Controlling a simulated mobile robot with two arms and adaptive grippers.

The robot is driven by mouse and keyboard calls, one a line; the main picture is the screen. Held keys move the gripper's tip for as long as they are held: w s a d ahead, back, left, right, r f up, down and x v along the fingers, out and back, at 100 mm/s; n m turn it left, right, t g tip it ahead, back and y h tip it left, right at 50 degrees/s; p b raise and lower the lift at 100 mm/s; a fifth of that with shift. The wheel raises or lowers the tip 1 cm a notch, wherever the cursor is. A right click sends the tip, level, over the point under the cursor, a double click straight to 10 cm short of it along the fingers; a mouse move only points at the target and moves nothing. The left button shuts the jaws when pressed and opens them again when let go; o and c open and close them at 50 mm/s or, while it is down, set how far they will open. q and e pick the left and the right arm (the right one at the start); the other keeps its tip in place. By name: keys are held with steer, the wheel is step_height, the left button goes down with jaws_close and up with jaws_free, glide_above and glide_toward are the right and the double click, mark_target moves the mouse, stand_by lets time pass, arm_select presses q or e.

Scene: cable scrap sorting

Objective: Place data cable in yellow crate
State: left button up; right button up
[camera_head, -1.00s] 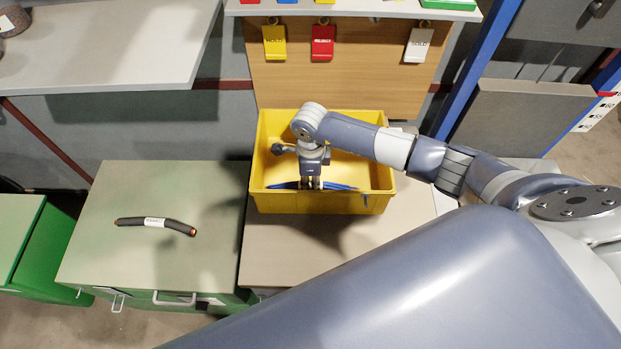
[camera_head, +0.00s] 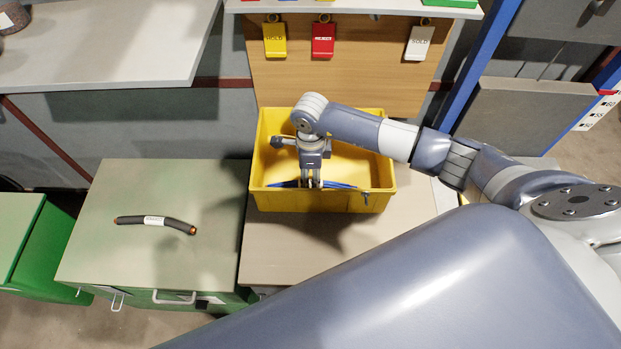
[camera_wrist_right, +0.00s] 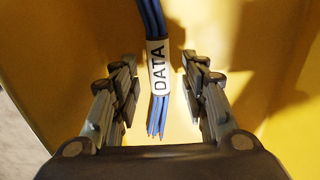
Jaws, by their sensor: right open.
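The yellow crate (camera_head: 340,203) stands on a light table top in the head view. The data cable (camera_head: 341,185), a blue bundle, is inside the crate near its front wall. In the right wrist view the data cable (camera_wrist_right: 158,85) carries a white DATA label. My right gripper (camera_head: 311,184) is down in the crate, over the cable. In the right wrist view my right gripper (camera_wrist_right: 160,100) is open, with a finger on each side of the cable and gaps between. Whether the cable rests on the crate floor is unclear. My left gripper is not in view.
A black cable piece (camera_head: 156,221) with copper ends and a white label lies on the green cabinet (camera_head: 110,260) at left. Yellow, red and white tags hang on the wooden panel (camera_head: 370,75) behind the crate. The table front has free room.

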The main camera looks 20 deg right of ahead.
mark_target(310, 182)
step_height(310, 182, up, 10)
steer(key=b, duration=0.2)
steer(key=shift+r, duration=0.1)
stand_by(0.4)
